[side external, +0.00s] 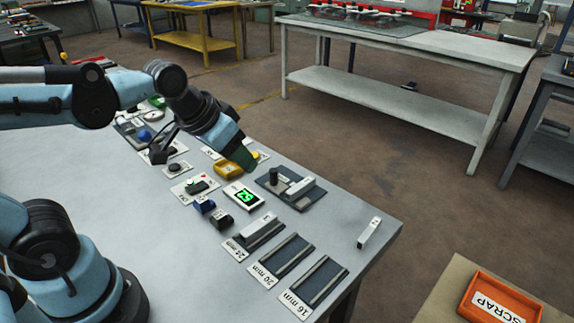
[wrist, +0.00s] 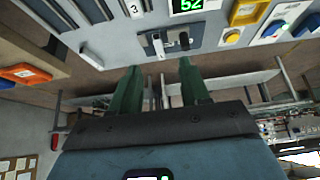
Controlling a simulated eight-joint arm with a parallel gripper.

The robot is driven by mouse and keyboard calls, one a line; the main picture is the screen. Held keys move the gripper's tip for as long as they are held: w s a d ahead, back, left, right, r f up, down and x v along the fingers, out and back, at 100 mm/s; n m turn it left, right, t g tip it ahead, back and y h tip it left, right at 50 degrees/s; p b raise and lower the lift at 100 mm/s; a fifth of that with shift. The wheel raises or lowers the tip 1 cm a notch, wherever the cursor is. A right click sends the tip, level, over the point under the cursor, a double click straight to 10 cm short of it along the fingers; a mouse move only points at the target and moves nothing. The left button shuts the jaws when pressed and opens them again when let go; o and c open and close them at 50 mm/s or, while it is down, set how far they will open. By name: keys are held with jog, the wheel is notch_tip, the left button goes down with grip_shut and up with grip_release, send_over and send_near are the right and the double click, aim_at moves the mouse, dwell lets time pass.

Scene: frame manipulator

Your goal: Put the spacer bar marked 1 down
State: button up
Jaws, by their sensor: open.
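My gripper (side external: 243,158) has green fingers and hangs above the back part of the bench, left of a dark fixture plate (side external: 312,198). In the wrist view the gripper (wrist: 158,68) is open, with nothing held between its fingers. A pale bar (side external: 300,187) lies on the fixture plate near a dark post (side external: 273,175); the pale bar (wrist: 158,44) also shows in the wrist view. I cannot read a number on it. A bar that seems marked 2 (side external: 369,233) lies alone near the bench's right edge. A bar marked 3 (side external: 260,227) sits in the 24 mm slot.
The 20 mm slot (side external: 287,256) and 16 mm slot (side external: 320,281) are empty. An orange scrap bin (side external: 500,297) sits beyond the bench. The bench's left front is clear.

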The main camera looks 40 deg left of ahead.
jog(key=shift+s+f+t, duration=0.5)
jog(key=shift+s+f, duration=0.55)
jog(key=shift+s, duration=0.2)
